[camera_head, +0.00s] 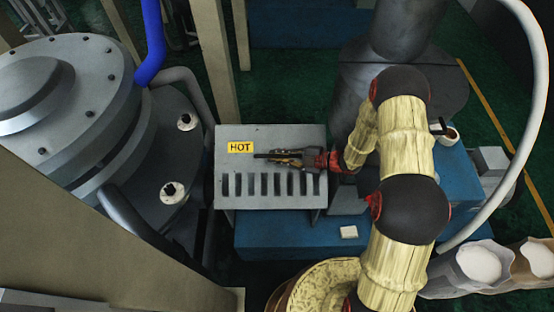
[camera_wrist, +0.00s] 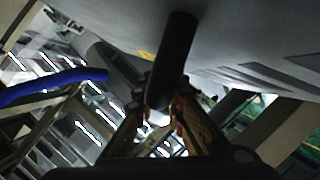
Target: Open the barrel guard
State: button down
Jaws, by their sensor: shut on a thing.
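The barrel guard (camera_head: 270,138) is a grey metal cover with a yellow HOT label (camera_head: 240,147) and a row of dark slots along its near side. A dark round bar handle (camera_head: 261,156) lies across it; it also shows in the wrist view (camera_wrist: 178,42), standing off the guard's grey surface (camera_wrist: 235,42). My gripper (camera_head: 288,159) reaches in from the right and is shut on this handle. In the wrist view its two fingers (camera_wrist: 160,112) sit on either side of the bar. I cannot tell from these frames whether the guard is raised.
A large round grey vessel (camera_head: 75,75) with bolts stands at the left, with a blue hose (camera_head: 151,45) beside it. A beige post (camera_head: 213,65) rises behind the guard. A blue base (camera_head: 285,238) lies below. White-filled sacks (camera_head: 480,265) stand at the lower right.

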dwell(0.3)
jog(key=c, duration=1.9)
grip_release()
jog(key=shift+o, duration=0.3)
jog(key=shift+r, duration=0.1)
notch_tip(320, 180, up, 10)
jog(key=shift+c, duration=0.2)
